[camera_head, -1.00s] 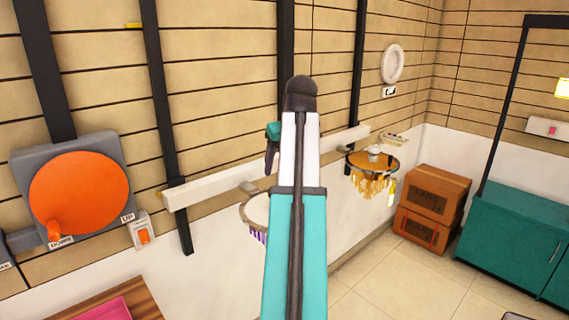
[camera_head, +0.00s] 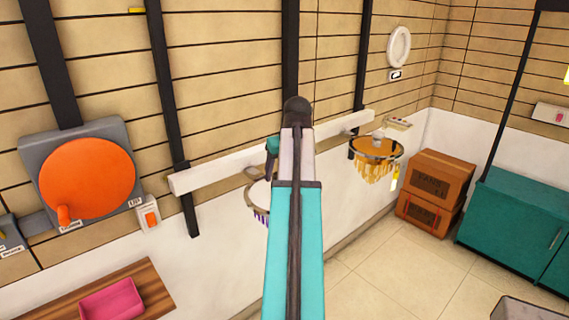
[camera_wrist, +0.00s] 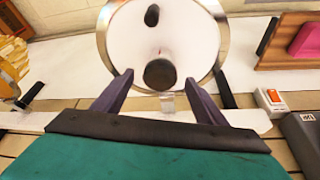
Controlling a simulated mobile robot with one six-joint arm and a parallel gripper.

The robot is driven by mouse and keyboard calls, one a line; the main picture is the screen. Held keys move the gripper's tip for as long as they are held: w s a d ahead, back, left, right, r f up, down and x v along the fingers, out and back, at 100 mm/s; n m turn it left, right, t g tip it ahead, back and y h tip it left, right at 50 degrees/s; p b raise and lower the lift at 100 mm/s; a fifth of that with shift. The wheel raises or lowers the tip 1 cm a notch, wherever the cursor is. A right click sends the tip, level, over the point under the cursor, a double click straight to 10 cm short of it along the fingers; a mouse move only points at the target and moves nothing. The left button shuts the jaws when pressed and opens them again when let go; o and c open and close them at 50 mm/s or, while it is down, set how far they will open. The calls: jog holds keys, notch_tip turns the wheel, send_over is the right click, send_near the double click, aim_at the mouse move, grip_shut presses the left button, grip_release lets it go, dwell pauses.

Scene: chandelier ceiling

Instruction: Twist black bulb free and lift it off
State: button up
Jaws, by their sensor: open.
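In the wrist view a black bulb (camera_wrist: 160,74) stands on a white round plate (camera_wrist: 190,35) with a metal rim. A second black bulb-like piece (camera_wrist: 152,14) sits farther up on the same plate. My gripper (camera_wrist: 158,77) is open, with its two dark purple fingers on either side of the nearer bulb. Whether they touch it I cannot tell.
A white rail (camera_head: 215,176) runs along the wall behind the fixture. Another ring fixture with amber pieces (camera_head: 376,160) hangs to the right. An orange crank disc (camera_head: 87,178), a switch (camera_head: 149,215) and a pink tray (camera_head: 112,299) are at left. Cardboard boxes (camera_head: 437,190) stand at right.

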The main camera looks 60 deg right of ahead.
jog(key=shift+p+x, duration=0.3)
jog(key=shift+x, duration=1.45)
jog(key=c, duration=1.1)
jog(key=shift+n+t+y+p, duration=0.45)
jog(key=shift+n+y, duration=0.15)
jog(key=shift+n, duration=1.3)
jog(key=shift+c, duration=0.2)
jog(key=n+y, duration=0.1)
jog(key=n, duration=0.1)
jog(key=shift+d+r+n, duration=0.1)
jog(key=shift+n, duration=0.2)
jog(key=shift+n+y+p, duration=0.3)
jog(key=shift+n, duration=0.3)
